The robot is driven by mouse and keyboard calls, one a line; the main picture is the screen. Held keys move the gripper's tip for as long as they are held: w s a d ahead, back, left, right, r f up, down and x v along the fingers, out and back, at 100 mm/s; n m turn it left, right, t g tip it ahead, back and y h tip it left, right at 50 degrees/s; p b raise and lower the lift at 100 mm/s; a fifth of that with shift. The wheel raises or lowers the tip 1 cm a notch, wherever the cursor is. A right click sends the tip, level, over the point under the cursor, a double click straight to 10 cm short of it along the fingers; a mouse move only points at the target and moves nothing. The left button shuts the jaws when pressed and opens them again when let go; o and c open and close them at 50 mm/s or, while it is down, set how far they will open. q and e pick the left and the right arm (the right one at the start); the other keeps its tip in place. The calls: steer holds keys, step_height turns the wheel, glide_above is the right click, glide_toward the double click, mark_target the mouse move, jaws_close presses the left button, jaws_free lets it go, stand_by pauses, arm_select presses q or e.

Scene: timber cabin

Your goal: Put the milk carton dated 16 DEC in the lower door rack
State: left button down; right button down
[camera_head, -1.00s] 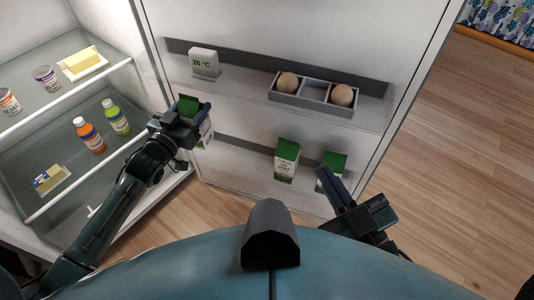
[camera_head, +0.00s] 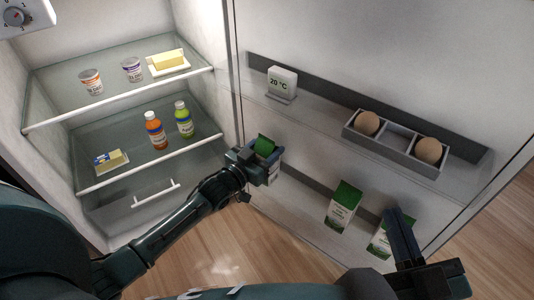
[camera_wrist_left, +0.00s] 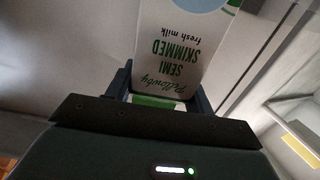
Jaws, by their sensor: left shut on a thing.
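A green-and-white milk carton (camera_head: 265,146) is held in my left gripper (camera_head: 262,163) at the left end of the lower door rack (camera_head: 297,220). In the left wrist view the carton (camera_wrist_left: 185,45) shows "semi skimmed fresh milk" text upside down between the fingers of the gripper (camera_wrist_left: 158,88). I cannot read a date on it or tell if its base touches the rack. Two more green-and-white cartons stand in this rack, one in the middle (camera_head: 343,208) and one on the right (camera_head: 383,240), partly hidden by my right gripper (camera_head: 400,232). I cannot tell if that gripper is open.
The upper door shelf holds a 20 °C display (camera_head: 282,84) and an egg tray (camera_head: 395,145) with two eggs. Inside the fridge, two cups, butter, an orange bottle (camera_head: 155,130), a green bottle (camera_head: 183,119) and a package (camera_head: 111,161) stand on glass shelves.

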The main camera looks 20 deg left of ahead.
arm_select(q)
steer(key=shift+f, duration=0.15)
steer(key=c, duration=0.6)
jaws_free()
steer(key=shift+f, duration=0.15)
